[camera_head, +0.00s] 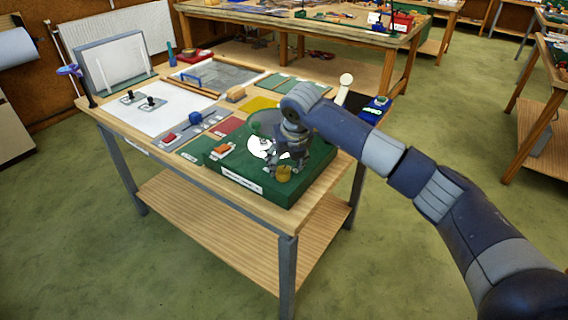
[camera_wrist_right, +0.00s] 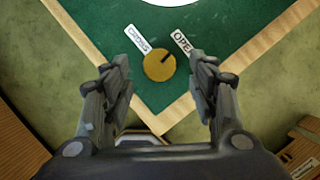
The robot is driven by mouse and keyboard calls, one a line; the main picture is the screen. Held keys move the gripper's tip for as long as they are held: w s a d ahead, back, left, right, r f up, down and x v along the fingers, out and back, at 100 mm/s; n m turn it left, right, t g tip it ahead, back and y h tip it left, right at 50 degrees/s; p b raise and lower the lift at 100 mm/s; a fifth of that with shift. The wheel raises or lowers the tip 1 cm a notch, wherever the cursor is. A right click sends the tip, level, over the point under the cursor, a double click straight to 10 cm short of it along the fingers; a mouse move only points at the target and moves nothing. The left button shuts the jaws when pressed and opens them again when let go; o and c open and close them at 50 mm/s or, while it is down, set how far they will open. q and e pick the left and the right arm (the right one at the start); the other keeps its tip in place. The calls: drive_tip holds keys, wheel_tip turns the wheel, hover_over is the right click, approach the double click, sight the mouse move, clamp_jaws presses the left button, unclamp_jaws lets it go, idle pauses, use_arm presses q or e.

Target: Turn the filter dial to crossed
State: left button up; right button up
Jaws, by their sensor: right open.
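The filter dial is a round gold knob (camera_wrist_right: 159,66) near the corner of a green box top (camera_wrist_right: 92,18). A dark line on the knob points up and right, toward the white label reading OPEN (camera_wrist_right: 183,43). Another label, partly readable as CROSS (camera_wrist_right: 138,38), sits up and left of the knob. In the head view the dial (camera_head: 284,174) is at the front right of the green box (camera_head: 225,168). My right gripper (camera_wrist_right: 160,60) is open, its fingers on either side of the dial with visible gaps; it also shows in the head view (camera_head: 291,157). My left gripper is out of view.
A white disc (camera_head: 260,147) lies on the green box beside my gripper. An orange-red block (camera_head: 221,149) is at the box's left. The wooden table (camera_head: 262,207) also carries a white sheet (camera_head: 165,112), a blue-handled board (camera_head: 215,76) and coloured sheets.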

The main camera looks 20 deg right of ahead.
sight(284, 169)
drive_tip(key=shift+p+x, duration=0.3)
drive_tip(key=shift+x, duration=1.4)
drive_tip(key=shift+r, duration=0.1)
drive_tip(key=c, duration=1.1)
drive_tip(key=shift+o, duration=0.2)
